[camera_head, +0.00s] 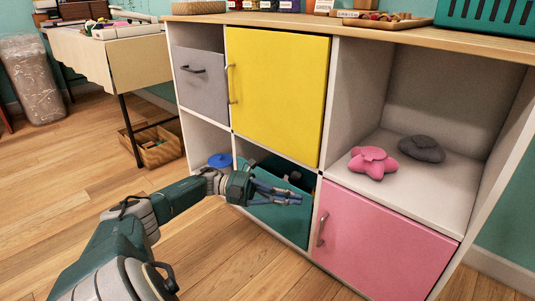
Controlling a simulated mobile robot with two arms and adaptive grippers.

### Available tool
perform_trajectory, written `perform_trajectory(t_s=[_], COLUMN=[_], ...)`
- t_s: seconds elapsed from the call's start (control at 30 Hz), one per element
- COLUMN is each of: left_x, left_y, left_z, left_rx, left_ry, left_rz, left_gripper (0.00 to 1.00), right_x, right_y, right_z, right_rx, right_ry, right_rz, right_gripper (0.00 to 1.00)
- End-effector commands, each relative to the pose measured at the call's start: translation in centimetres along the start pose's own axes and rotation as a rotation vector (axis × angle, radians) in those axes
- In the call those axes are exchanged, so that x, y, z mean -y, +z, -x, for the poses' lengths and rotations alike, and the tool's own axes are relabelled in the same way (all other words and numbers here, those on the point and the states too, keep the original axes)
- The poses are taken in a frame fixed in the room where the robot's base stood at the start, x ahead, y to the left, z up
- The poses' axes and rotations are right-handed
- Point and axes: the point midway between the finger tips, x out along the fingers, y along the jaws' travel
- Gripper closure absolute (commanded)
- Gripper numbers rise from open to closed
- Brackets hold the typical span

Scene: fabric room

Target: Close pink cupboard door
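The pink cupboard door (385,242) is at the lower right of the cabinet in the head view. It looks flush with the cabinet front, or nearly so; its lower part is cut off by the frame. Its dark handle (322,229) is near its left edge. My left gripper (292,197) is in front of the teal compartment, left of the pink door and apart from its handle. Its fingers point right and look empty, but their spacing is unclear. My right gripper is not in view.
A teal front (280,218) shows below the shut yellow door (277,92), with dark contents above it. A pink plush toy (372,162) and a grey item (422,149) lie on the shelf above the pink door. Wooden floor (55,185) is clear at left.

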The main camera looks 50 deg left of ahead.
Motion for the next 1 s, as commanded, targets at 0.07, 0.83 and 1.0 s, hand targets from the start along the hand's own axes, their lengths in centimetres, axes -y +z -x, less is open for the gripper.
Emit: perform_trajectory(t_s=[0.07, 0.83, 1.0], left_x=[0.1, -0.1, 0.0], left_y=[0.4, 1.5, 0.5], left_z=[1.2, 6.8, 4.0], left_rx=[0.004, -0.002, -0.044], left_ry=[0.001, 0.003, -0.026], left_rz=[-0.002, 0.002, 0.022], left_gripper=[1.00, 1.00, 1.00], right_x=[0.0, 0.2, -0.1], right_y=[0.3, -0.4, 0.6], right_z=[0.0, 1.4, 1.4], right_rx=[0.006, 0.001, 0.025], right_ry=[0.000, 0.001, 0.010], right_rz=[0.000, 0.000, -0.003], right_gripper=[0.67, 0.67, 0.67])
